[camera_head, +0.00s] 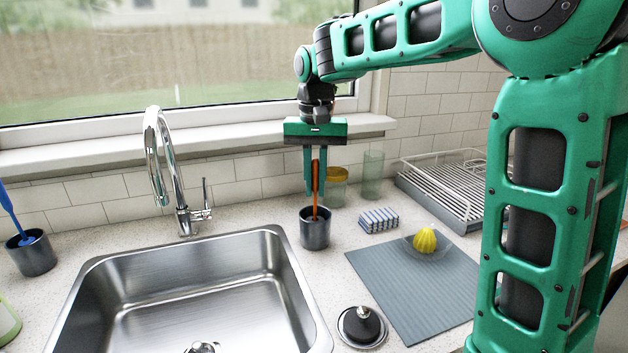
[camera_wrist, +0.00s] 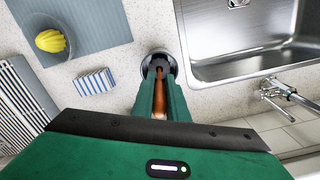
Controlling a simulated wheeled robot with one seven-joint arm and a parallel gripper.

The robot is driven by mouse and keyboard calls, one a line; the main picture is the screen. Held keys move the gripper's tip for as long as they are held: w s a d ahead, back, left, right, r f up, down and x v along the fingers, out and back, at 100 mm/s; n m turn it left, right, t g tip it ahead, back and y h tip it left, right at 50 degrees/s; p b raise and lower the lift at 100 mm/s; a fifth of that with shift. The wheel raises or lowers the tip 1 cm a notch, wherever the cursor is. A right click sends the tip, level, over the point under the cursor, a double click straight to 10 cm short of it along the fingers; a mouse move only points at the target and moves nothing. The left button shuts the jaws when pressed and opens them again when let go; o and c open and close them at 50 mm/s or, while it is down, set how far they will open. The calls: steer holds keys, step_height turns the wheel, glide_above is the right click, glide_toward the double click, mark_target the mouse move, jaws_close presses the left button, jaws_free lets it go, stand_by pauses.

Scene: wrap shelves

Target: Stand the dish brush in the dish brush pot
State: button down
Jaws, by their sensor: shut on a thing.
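My gripper (camera_head: 315,190) points down above the counter, right of the sink. It is shut on the orange handle of the dish brush (camera_head: 316,172), which stands nearly upright between the fingers. The dark grey pot (camera_head: 314,234) is directly below on the counter. The brush's lower part reaches into the pot's mouth, and its head is hidden there. In the wrist view my gripper (camera_wrist: 161,82) has the orange brush (camera_wrist: 159,104) between its fingers, over the pot (camera_wrist: 146,67). I cannot tell whether the brush touches the pot's bottom.
The steel sink (camera_head: 190,300) and tap (camera_head: 160,165) are left. A blue brush (camera_head: 12,210) stands in another pot (camera_head: 33,256) at far left. A striped sponge (camera_head: 379,220), glass jars (camera_head: 373,172), dish rack (camera_head: 450,190), grey mat (camera_head: 400,285) with yellow juicer (camera_head: 425,240) are right.

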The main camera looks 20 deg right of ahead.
steer(key=c, duration=1.7)
jaws_free()
steer(key=shift+o, duration=0.2)
step_height(320, 180, up, 11)
steer(key=shift+w+f, duration=0.15)
steer(key=shift+d, duration=0.1)
